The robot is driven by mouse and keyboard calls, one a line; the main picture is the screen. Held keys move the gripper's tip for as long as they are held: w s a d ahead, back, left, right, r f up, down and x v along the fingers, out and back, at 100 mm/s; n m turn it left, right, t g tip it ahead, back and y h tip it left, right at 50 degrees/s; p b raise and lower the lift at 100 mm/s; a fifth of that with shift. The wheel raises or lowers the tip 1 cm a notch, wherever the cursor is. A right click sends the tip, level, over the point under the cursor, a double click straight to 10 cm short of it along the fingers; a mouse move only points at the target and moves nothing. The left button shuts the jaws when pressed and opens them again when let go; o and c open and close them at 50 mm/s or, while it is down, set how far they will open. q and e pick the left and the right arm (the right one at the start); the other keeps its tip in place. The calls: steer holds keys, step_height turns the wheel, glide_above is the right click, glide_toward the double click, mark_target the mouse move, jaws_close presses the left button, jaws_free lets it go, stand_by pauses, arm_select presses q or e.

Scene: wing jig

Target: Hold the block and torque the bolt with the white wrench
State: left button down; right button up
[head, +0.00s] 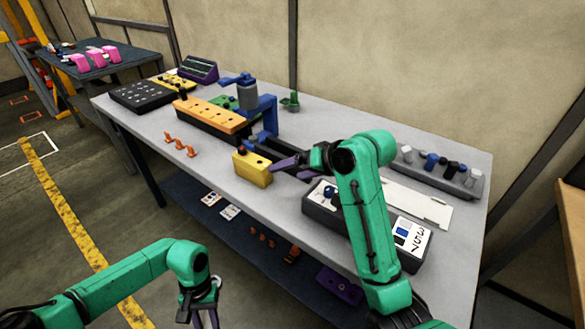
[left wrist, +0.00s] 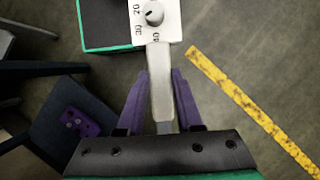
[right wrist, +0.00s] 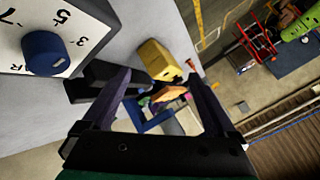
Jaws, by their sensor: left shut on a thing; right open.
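My left gripper (head: 204,316) hangs low at the bottom of the head view, in front of the table. It is shut on a pale handle, apparently the white wrench (left wrist: 161,90). The handle's far end meets a white plate with a dark dial (left wrist: 153,14), cut off by the left wrist view's top edge. A yellow block (head: 252,169) with a dark bolt-like piece on top stands on the table; it also shows in the right wrist view (right wrist: 158,60). My right gripper (head: 282,168) is open beside the block's right side, with nothing held between its fingers (right wrist: 159,78).
A dark box with a numbered white panel (head: 411,236) and a blue knob (right wrist: 45,53) lies right of the block. A blue clamp stand (head: 266,116) and an orange-topped rail (head: 209,114) stand behind. Small orange pieces (head: 179,145) lie left. A grey socket rack (head: 437,172) stands far right.

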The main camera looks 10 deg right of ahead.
mark_target(267, 165)
steer(key=w+a+f+m, duration=0.1)
steer(key=w+a+m, duration=0.1)
steer(key=m, duration=0.7)
steer(key=w+a+f+m+t+y, duration=0.1)
steer(key=w+a+f+m, duration=0.1)
steer(key=m, duration=0.7)
steer(key=w+a+f+m+t+y, duration=0.1)
steer(key=w+a+f+m, duration=0.1)
steer(key=w+m, duration=0.3)
steer(key=shift+w+a+f+m, duration=0.15)
steer(key=shift+a+m, duration=0.1)
steer(key=shift+m, duration=0.4)
steer(key=shift+w+a+r+m, duration=0.1)
steer(key=shift+a+m, duration=0.2)
steer(key=shift+m, duration=0.4)
steer(key=shift+w+a+f+m, duration=0.15)
steer(key=shift+a+m, duration=0.1)
steer(key=shift+m, duration=0.4)
steer(key=shift+r, duration=0.1)
jaws_close()
